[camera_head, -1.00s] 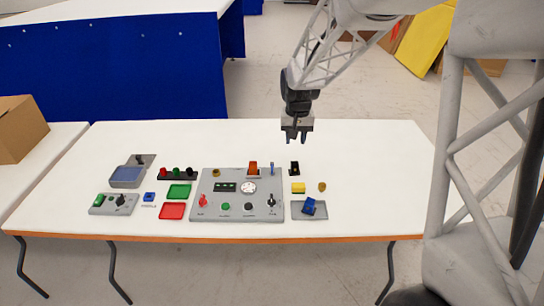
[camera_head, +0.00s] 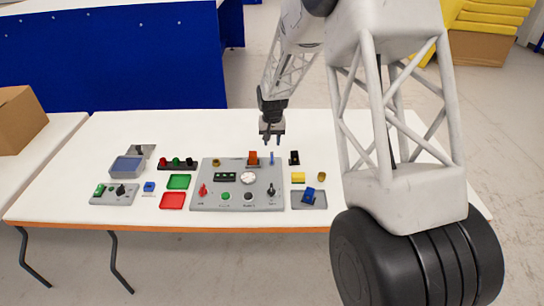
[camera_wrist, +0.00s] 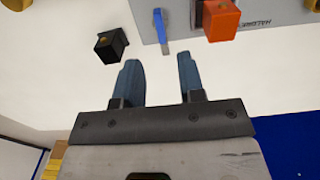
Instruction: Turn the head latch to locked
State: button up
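A grey control panel (camera_head: 237,205) lies on the white table. A slim blue lever (camera_head: 272,158) stands at its far edge, right of an orange block (camera_head: 253,157); no readable label shows whether this lever is the head latch. My gripper (camera_head: 271,142) hangs just beyond the lever, fingers pointing down. In the wrist view, the two fingers of my gripper (camera_wrist: 159,75) are apart with nothing between them. The blue lever (camera_wrist: 161,30) lies ahead of the gap, near the panel edge, apart from the fingers. The orange block (camera_wrist: 221,20) is to its right.
A black block (camera_head: 294,158) stands right of the lever, close to my gripper. A yellow block (camera_head: 298,178) and a grey tray with a blue part (camera_head: 309,195) are nearer. Green (camera_head: 178,181) and red (camera_head: 173,201) trays lie left. My arm covers the table's right end.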

aim_at(272, 157)
jog(key=shift+f, duration=0.1)
dwell(0.3)
jog(key=shift+f, duration=3.8)
jog(key=shift+c, duration=0.4)
grip_shut()
